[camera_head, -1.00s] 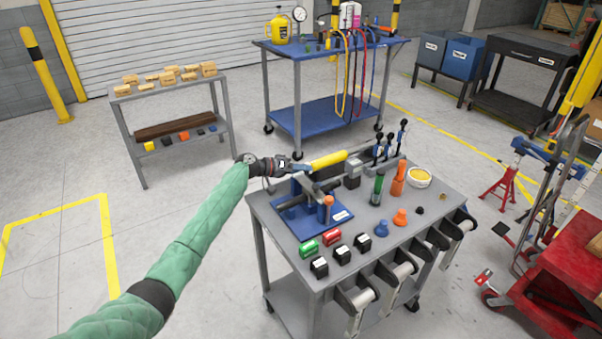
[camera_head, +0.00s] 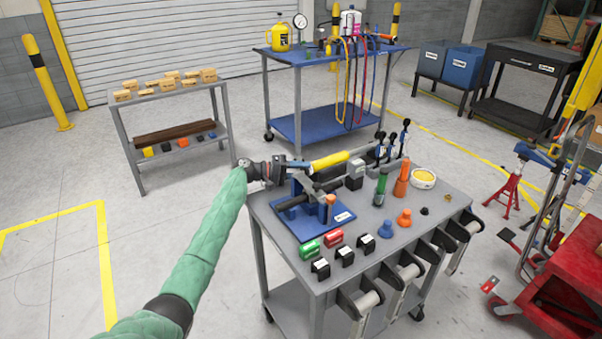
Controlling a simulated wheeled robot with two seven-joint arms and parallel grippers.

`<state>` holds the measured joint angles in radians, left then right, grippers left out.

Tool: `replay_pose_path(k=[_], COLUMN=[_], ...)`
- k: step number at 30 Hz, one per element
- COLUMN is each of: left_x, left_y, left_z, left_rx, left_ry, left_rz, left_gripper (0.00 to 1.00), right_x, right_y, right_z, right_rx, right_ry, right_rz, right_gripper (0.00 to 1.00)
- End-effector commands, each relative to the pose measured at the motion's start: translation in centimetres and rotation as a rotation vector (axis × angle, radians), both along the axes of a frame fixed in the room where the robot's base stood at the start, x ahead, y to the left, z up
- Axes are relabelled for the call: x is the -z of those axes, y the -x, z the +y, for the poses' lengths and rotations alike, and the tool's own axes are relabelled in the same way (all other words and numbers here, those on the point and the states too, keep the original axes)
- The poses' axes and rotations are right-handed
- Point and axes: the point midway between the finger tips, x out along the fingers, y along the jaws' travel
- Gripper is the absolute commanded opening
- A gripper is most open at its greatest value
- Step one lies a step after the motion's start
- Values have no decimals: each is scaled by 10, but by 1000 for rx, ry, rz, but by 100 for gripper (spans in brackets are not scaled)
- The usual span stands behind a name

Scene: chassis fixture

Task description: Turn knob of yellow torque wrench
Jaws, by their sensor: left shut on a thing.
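The yellow torque wrench (camera_head: 329,161) lies roughly level over the back left part of the grey cart, its yellow part pointing right and slightly up. My left gripper (camera_head: 299,168) is at the left end of the yellow part and is shut on it. The wrench's knob is too small to make out. Below the wrench, a blue fixture plate (camera_head: 318,226) with dark and metal parts sits on the cart top. My right gripper is not in view.
A red cart (camera_head: 565,268) stands at right.

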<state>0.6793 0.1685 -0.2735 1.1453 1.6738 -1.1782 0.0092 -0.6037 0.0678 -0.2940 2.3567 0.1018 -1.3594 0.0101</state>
Motion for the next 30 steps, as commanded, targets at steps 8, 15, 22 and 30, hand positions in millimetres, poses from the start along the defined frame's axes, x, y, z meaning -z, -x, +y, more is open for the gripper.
replay_pose_path(k=[8,15,22,30], left_x=[1,1,0,0], left_y=[0,0,0,4], left_z=[0,0,0,20], left_rx=[0,0,0,-1], left_ry=[2,2,2,2], left_rz=[5,4,4,3], left_gripper=[17,61,61,61], right_x=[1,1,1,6], right_y=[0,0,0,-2], right_z=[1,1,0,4], right_rx=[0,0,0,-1], right_ry=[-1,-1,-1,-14], right_rz=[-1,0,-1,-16], right_gripper=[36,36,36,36])
